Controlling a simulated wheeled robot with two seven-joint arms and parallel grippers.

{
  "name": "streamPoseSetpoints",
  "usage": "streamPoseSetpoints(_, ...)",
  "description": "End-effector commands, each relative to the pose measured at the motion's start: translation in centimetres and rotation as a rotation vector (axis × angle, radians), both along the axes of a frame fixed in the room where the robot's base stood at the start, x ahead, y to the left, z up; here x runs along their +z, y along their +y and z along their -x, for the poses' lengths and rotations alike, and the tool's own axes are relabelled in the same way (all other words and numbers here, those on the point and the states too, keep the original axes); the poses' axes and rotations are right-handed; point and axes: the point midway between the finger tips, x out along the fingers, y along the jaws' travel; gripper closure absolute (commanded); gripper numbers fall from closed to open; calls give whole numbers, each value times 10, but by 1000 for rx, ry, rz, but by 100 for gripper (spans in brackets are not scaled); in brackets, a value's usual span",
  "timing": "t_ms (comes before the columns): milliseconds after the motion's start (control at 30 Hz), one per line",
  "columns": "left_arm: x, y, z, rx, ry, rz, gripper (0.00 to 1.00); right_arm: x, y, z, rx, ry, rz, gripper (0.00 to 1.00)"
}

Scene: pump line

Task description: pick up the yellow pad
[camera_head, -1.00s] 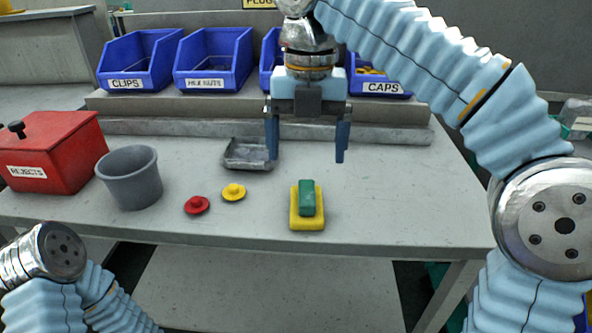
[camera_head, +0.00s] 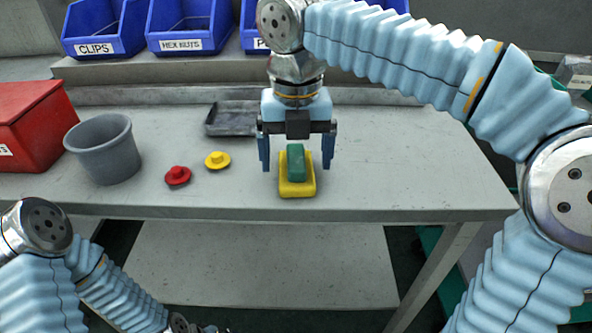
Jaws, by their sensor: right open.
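The yellow pad (camera_head: 297,190) lies on the grey bench near its front edge. A green block (camera_head: 296,162) rests on top of it and hides its middle. My right gripper (camera_head: 296,168) is open and points down, with one blue finger to the left of the pad and block and one to the right. The fingers look apart from both; I cannot tell their exact height above the bench. My left arm shows at the lower left, below the bench edge; its jaws cannot be made out.
A red knobbed disc (camera_head: 178,176) and a yellow one (camera_head: 217,160) lie left of the pad. Farther left stand a grey bucket (camera_head: 104,150) and a red box (camera_head: 30,125). A dark metal tray (camera_head: 232,119) lies behind. Blue bins (camera_head: 188,25) line the back. The bench right of the pad is clear.

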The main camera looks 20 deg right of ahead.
Motion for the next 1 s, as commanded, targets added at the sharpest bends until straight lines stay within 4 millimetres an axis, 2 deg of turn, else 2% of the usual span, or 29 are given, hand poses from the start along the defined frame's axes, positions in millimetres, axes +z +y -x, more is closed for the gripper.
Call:
streamPoseSetpoints(100, -3, 0, 0, 1, 1, -1, 0, -14, 0, 0, -1, 0, 0, 8)
streamPoseSetpoints(367, -3, 0, 0, 1, 0, -1, 0, -15, 0, 0, -1, -1, -1, 10)
streamPoseSetpoints(733, -3, 0, 0, 1, 0, 0, 0, -15, 0, 0, -1, -1, 0, 67)
streamPoseSetpoints(767, -3, 0, 0, 1, 0, 0, 0, -15, 0, 0, -1, -1, 0, 70)
streamPoseSetpoints(1000, -3, 0, 0, 1, 0, 0, 0, -14, 0, 0, -1, -1, 0, 70)
